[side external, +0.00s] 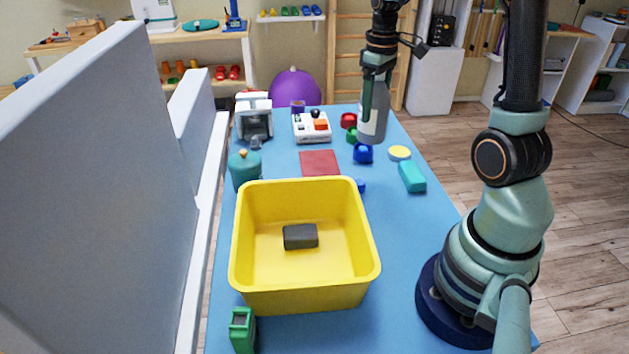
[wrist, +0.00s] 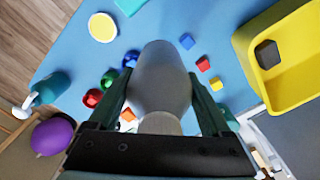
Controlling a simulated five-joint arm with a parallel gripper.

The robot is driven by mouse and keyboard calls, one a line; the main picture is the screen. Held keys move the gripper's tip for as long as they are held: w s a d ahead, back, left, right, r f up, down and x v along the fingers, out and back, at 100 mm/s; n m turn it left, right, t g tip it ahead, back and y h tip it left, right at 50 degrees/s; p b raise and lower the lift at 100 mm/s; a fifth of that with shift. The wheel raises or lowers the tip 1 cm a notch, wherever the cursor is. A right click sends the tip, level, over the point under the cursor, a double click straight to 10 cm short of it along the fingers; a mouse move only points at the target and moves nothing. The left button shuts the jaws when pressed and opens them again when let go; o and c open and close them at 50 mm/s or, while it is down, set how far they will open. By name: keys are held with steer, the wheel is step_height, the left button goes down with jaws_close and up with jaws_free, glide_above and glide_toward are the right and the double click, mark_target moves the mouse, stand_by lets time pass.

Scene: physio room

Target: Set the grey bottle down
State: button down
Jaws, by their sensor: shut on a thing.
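The grey bottle (side external: 371,124) is upright in my gripper (side external: 375,95), over the far right part of the blue table. In the wrist view the bottle (wrist: 162,80) fills the space between the two fingers of my gripper (wrist: 161,92), which are shut on its sides. Its lower end is close to a blue round piece (side external: 363,154) in the side view. I cannot tell whether its base touches the table.
A yellow bin (side external: 305,291) holding a dark block (side external: 300,236) stands nearer. Small cubes (wrist: 203,65) show in the wrist view.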

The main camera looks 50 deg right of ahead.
step_height(320, 180, down, 11)
steer(key=shift+r, duration=0.1)
stand_by(0.4)
jaws_free()
steer(key=shift+f, duration=0.25)
steer(key=shift+r, duration=0.15)
step_height(320, 180, up, 11)
steer(key=shift+a+r, duration=0.15)
steer(key=shift+r, duration=0.4)
steer(key=s+a+r+t, duration=0.2)
steer(key=a+r, duration=0.1)
steer(key=a, duration=0.7)
steer(key=s+a+r+t, duration=0.2)
steer(key=a+r+t, duration=0.1)
steer(key=a, duration=0.7)
steer(key=shift+a+r+t, duration=0.2)
steer(key=shift+a+t, duration=0.1)
steer(key=shift+a, duration=0.05)
